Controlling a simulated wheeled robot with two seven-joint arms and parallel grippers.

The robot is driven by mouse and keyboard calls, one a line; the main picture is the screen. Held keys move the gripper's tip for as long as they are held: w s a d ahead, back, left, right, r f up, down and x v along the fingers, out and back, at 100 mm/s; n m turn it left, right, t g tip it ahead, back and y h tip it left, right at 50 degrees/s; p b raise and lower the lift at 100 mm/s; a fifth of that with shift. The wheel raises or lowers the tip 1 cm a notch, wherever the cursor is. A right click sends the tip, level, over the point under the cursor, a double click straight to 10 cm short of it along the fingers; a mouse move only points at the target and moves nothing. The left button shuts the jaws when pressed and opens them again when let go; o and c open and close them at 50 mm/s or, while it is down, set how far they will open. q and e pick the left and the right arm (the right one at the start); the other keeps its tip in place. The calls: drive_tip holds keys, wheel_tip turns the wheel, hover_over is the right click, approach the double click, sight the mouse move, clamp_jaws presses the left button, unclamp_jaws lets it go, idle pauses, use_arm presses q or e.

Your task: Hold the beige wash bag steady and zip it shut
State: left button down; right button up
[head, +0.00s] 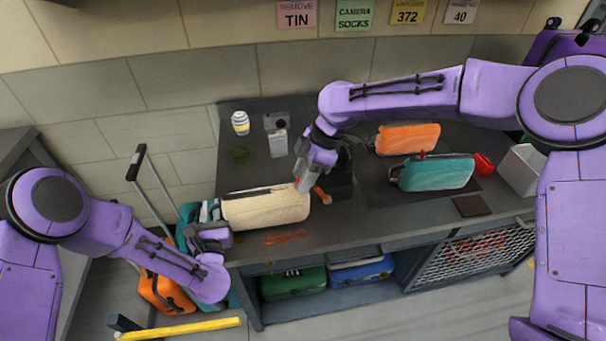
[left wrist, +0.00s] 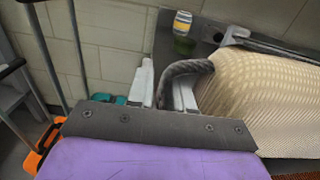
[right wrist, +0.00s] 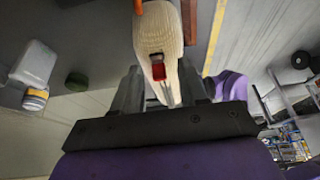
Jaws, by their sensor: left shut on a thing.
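The beige wash bag (head: 265,208) lies on the dark worktop near its front left edge. A dark strip runs along its top edge. My left gripper (head: 212,216) is shut on the dark grey loop (left wrist: 190,68) at the bag's left end. The loop stays between the fingers in the left wrist view (left wrist: 168,92). My right gripper (head: 302,182) is at the bag's right end. In the right wrist view its fingers (right wrist: 160,90) stand apart, with the bag's end and a small red piece (right wrist: 158,71) showing between and beyond them. Any contact there is unclear.
An orange bag (head: 408,138) and a teal bag (head: 437,173) lie on the right of the worktop. A striped jar (head: 240,122) and a pale block (head: 278,143) stand at the back. An orange-red comb-like item (head: 285,237) lies in front of the beige bag.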

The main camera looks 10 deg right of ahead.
use_arm(q)
drive_tip(key=shift+d, duration=0.1)
use_arm(e)
drive_tip(key=v, duration=1.2)
use_arm(q)
drive_tip(key=c, duration=0.9)
unclamp_jaws()
drive_tip(key=shift+c, duration=0.2)
